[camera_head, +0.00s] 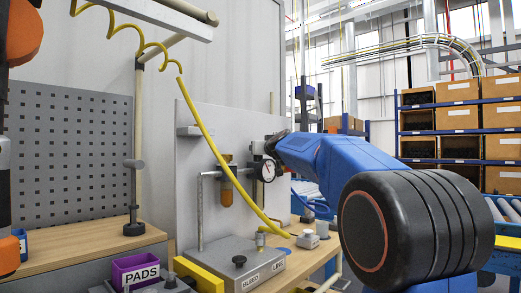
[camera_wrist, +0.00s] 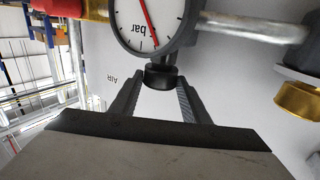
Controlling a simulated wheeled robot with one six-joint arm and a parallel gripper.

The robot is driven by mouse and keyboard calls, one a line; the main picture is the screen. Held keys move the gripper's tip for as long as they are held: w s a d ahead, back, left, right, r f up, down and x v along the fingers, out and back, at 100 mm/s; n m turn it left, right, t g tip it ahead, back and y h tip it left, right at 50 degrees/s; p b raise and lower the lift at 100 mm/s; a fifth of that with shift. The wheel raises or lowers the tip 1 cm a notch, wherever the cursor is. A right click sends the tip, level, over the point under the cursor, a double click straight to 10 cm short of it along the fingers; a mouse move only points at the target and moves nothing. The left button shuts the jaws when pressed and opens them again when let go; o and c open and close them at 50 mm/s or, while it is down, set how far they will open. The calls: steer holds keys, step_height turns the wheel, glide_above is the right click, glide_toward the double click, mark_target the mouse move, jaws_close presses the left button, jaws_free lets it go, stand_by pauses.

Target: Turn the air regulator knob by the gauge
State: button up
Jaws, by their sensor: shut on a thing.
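The round white gauge (camera_head: 268,171) with a red needle is on the upright grey panel (camera_head: 215,135). It fills the top of the wrist view (camera_wrist: 150,18), where "bar" is readable. The black regulator knob (camera_wrist: 160,75) is just below the gauge there, between my fingertips. My gripper (camera_wrist: 161,82) is shut on the knob, one finger on each side. In the head view my gripper (camera_head: 278,142) reaches the panel just above the gauge; the knob and fingertips cannot be made out there. The knob's turn angle cannot be told.
A metal pipe (camera_wrist: 245,28) and a brass-coloured part (camera_wrist: 298,103) are close right of my gripper. An amber bowl (camera_head: 227,188) hangs left of the gauge. A yellow hose (camera_head: 205,135) crosses the panel. A grey box (camera_head: 225,258) and purple PADS bin (camera_head: 135,270) are below.

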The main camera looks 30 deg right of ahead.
steer(key=o, duration=1)
steer(key=shift+o, duration=0.2)
steer(key=s+a, duration=0.3)
steer(key=s, duration=1.4)
steer(key=shift+a, duration=0.15)
